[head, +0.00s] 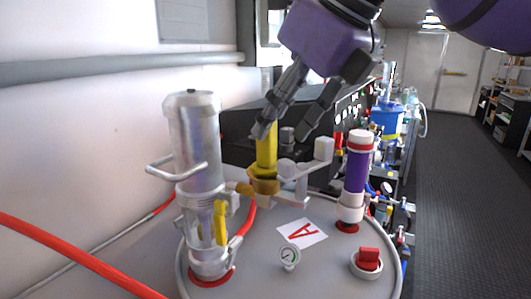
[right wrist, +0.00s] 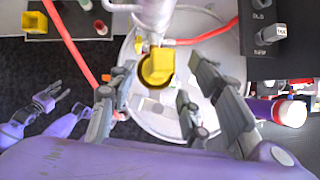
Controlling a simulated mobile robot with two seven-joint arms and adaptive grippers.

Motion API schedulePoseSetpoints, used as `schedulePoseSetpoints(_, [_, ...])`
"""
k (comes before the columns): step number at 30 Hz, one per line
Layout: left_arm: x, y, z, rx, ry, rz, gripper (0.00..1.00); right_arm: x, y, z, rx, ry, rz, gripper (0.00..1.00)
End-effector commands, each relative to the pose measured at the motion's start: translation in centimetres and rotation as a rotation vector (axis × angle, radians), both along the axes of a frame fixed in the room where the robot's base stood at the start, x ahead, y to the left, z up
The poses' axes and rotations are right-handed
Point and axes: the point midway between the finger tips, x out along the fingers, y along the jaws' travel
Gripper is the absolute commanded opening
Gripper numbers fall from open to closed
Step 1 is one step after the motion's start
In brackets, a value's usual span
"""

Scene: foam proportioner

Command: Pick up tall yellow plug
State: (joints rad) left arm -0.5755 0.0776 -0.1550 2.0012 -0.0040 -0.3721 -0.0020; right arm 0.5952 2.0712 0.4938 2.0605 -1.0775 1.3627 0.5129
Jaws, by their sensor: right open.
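The tall yellow plug (head: 267,148) stands upright in a brass fitting on the round grey lid (head: 335,262). In the right wrist view the yellow plug (right wrist: 157,67) appears end-on, ahead of the fingers. My right gripper (head: 285,132) is open above the lid, fingers pointing down. In the head view one finger overlaps the plug's upper part, and the other is apart to its right. In the right wrist view the plug lies between and beyond the fingertips (right wrist: 159,80), with no clear contact. My left gripper (right wrist: 62,100) shows at the left there, fingers spread and empty.
A metal cylinder (head: 195,135) with a handle stands left of the plug. A white bracket (head: 300,172) sits just right of it, then a purple-and-white cylinder (head: 357,175). A red hose (head: 75,255) runs at left. The dark floor aisle (head: 455,190) is clear.

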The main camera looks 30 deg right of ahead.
Motion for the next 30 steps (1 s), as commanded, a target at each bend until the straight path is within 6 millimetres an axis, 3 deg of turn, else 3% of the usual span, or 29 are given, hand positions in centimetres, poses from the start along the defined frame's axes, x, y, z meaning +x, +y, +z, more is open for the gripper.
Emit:
schedulePoseSetpoints(8, [0.6, -0.1, 0.3, -0.002, -0.013, 0.0, 0.4, 2.2, 0.8, -2.8, -0.002, 0.003, -0.001, 0.45])
schedulePoseSetpoints(17, [1.6, -0.3, 0.6, -0.003, -0.03, -0.004, 0.4, 2.4, 0.9, -3.1, 0.0, -0.001, 0.0, 0.44])
schedulePoseSetpoints(27, [1.2, -0.2, 0.6, -0.003, -0.025, -0.003, 0.4, 2.4, 0.9, -3.1, 0.0, 0.0, 0.0, 0.0])
schedulePoseSetpoints(30, [0.9, -0.1, 0.5, -0.001, -0.02, -0.001, 0.4, 2.4, 0.9, -3.1, 0.0, -0.001, 0.0, 0.0])
